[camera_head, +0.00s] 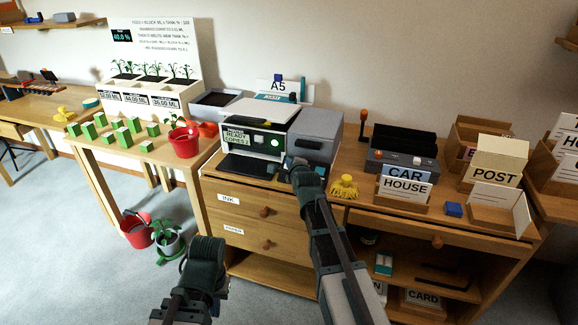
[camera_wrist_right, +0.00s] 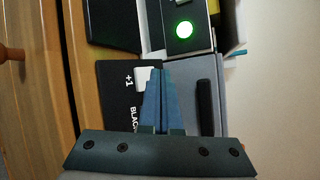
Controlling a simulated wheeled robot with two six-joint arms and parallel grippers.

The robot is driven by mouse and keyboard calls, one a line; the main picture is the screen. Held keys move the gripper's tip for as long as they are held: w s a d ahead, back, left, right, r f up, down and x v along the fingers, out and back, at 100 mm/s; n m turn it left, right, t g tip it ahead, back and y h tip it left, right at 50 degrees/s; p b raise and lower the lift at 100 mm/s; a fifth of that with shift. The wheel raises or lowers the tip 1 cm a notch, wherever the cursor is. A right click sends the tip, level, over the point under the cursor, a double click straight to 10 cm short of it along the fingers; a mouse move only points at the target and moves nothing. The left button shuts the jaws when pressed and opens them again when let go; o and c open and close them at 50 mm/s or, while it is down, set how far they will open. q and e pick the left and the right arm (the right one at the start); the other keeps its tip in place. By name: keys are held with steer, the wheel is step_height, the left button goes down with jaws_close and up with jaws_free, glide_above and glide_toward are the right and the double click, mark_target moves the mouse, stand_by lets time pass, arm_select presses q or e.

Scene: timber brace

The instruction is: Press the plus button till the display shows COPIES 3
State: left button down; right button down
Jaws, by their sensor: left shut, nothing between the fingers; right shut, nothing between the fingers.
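The copier (camera_head: 250,130) stands on the wooden cabinet. Its small display (camera_head: 237,136) appears to read READY, COPIES 2, though the digit is tiny. In the right wrist view a white plus button (camera_wrist_right: 142,76) marked +1 sits on a black panel (camera_wrist_right: 115,95) beside the word BLACK. My right gripper (camera_wrist_right: 165,72) is shut and empty, its blue fingertips at the button's edge and partly over it; I cannot tell whether they touch. In the head view the right gripper (camera_head: 300,168) is at the copier's front. My left gripper (camera_head: 207,244) is low in front of the cabinet, its fingertips hidden.
A green light (camera_wrist_right: 184,29) glows on the copier front. A red bucket (camera_head: 184,143) and several green blocks stand on the left table. CAR and HOUSE cards (camera_head: 404,186) stand on the right.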

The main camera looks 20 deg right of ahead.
steer(key=shift+f, duration=0.1)
stand_by(0.7)
steer(key=shift+w+d+f+b, duration=0.2)
steer(key=shift+f+b, duration=0.1)
steer(key=shift+b, duration=0.1)
steer(key=shift+w+f+b, duration=0.15)
steer(key=shift+f+b, duration=0.2)
stand_by(0.7)
steer(key=shift+r, duration=0.15)
steer(key=shift+s+a+r+p, duration=0.2)
steer(key=shift+s+r+p, duration=0.15)
steer(key=shift+r+p, duration=0.35)
steer(key=shift+f, duration=0.1)
steer(key=r+p, duration=0.1)
steer(key=s+a+r+p, duration=0.1)
steer(key=r+p, duration=0.1)
steer(key=s+r+p, duration=0.1)
steer(key=shift+a+r, duration=0.15)
steer(key=shift+a, duration=0.05)
stand_by(0.3)
